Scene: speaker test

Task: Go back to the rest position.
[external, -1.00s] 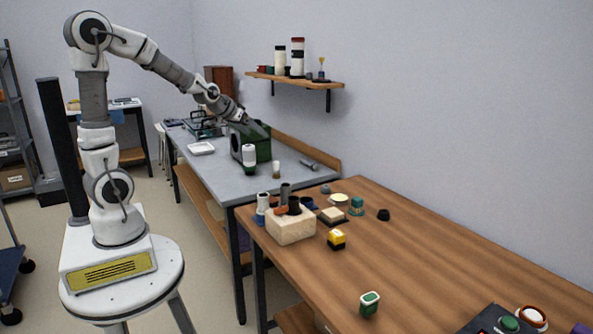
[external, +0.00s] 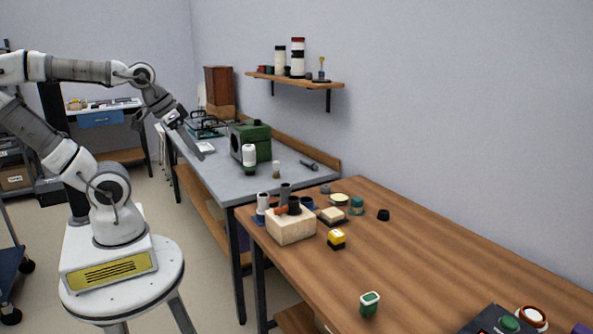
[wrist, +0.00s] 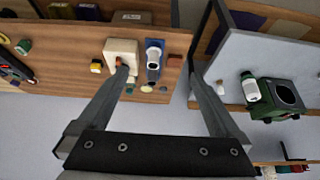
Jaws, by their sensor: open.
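My gripper (external: 187,137) is raised over the left edge of the grey table in the external view, its fingers pointing down and to the right. The wrist view shows both fingers spread wide with nothing between them, so my gripper (wrist: 158,85) is open and empty. The box also shows at the right of the wrist view (wrist: 268,98).
A white bottle (external: 249,157) stands in front of the green box. The grey table (external: 225,180) meets a wooden table (external: 430,245) bearing a beige block (external: 291,228) and several small items. A wall shelf (external: 300,78) holds cylinders.

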